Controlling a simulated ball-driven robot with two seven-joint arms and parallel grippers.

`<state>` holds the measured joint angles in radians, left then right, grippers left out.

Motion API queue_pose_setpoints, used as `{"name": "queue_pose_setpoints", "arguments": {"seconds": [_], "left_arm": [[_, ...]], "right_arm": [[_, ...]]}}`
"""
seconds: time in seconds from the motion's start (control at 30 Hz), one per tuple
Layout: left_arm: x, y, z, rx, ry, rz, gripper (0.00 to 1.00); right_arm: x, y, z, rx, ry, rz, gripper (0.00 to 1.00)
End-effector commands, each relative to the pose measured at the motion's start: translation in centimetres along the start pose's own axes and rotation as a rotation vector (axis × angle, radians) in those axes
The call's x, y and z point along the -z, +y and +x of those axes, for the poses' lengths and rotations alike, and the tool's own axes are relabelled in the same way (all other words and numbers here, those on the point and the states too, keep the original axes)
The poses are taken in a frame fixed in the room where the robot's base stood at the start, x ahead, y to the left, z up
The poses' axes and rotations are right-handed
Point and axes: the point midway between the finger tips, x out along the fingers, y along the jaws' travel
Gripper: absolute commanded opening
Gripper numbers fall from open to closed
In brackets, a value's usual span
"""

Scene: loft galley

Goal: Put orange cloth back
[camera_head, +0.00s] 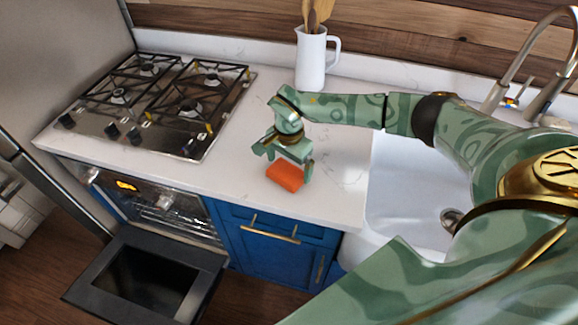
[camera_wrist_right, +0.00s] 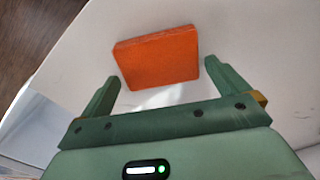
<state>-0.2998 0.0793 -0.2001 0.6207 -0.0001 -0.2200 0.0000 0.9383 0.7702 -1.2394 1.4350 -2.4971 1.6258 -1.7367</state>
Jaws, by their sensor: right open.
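The orange cloth (camera_head: 285,177) is a folded block lying on the white counter, left of the sink. My right gripper (camera_head: 284,158) is over its back edge, with the jaws open and pointing down. In the right wrist view the cloth (camera_wrist_right: 158,57) lies just beyond and partly between the two spread fingers (camera_wrist_right: 160,84); neither finger clearly touches it. My left gripper is not in view.
A gas cooktop (camera_head: 160,104) is on the counter to the left. The oven door (camera_head: 146,277) below hangs open. A white jug (camera_head: 311,60) with wooden utensils stands behind. The white sink (camera_head: 415,187) and tap (camera_head: 524,62) are right. The counter around the cloth is clear.

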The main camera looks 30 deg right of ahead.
Motion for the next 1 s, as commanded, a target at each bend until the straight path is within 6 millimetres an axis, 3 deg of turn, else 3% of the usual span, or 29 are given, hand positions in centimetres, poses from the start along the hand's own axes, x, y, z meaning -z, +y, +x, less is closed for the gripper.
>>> {"name": "queue_pose_setpoints", "arguments": {"seconds": [0.2,0.43,0.6,1.0], "left_arm": [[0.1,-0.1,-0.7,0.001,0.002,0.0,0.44],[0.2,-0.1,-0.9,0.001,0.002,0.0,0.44],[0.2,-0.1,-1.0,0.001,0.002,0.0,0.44],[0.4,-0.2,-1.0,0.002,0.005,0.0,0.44]], "right_arm": [[0.1,-0.1,-5.5,0.006,0.004,0.0,1.0],[0.0,-0.1,-9.6,0.003,0.002,0.0,1.0],[0.0,0.0,-10.6,0.001,0.001,0.0,1.0],[-0.5,-0.1,-10.4,0.007,-0.013,-0.005,1.0]]}}
